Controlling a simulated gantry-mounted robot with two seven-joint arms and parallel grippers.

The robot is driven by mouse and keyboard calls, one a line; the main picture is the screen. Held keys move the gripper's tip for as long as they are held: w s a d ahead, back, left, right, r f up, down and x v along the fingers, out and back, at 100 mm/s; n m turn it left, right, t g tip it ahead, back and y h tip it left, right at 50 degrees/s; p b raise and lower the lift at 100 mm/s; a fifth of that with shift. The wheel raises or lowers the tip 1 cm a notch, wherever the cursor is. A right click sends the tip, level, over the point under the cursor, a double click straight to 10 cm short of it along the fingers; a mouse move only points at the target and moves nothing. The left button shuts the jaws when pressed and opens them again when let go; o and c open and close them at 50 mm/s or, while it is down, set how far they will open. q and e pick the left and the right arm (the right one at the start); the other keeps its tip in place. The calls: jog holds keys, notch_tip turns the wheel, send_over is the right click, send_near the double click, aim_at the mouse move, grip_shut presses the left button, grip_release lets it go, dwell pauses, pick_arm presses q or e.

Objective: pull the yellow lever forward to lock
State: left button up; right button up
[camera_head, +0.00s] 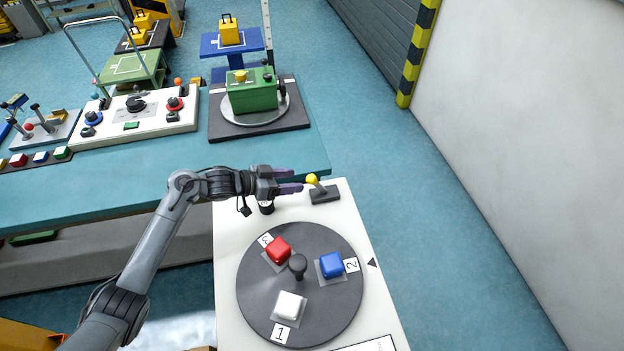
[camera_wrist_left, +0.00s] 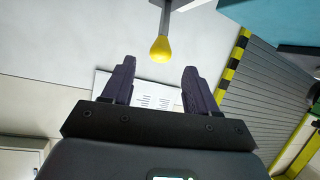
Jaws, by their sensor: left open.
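The yellow lever (camera_head: 312,179) has a yellow knob on a grey stick and rises from a dark base (camera_head: 325,194) at the back of the white panel. My left gripper (camera_head: 296,181) is open, with its fingertips just left of the knob in the head view. In the left wrist view the knob (camera_wrist_left: 160,49) hangs in the gap ahead of the two dark fingers (camera_wrist_left: 157,85), beyond their tips and apart from them. Nothing is between the fingers. My right gripper is not in view.
In front of the lever, the white panel (camera_head: 228,218) carries a dark round disc (camera_head: 258,310) with red (camera_head: 279,249), blue (camera_head: 332,265) and white (camera_head: 289,305) blocks around a black knob (camera_head: 298,264). A teal table (camera_head: 130,188) stands left. Floor is free on the right.

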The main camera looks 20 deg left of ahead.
aim_at(307, 179)
pick_arm(q)
jog(key=x, duration=0.7)
jog(key=shift+w+b, duration=0.15)
jog(key=shift+b, duration=0.2)
grip_shut()
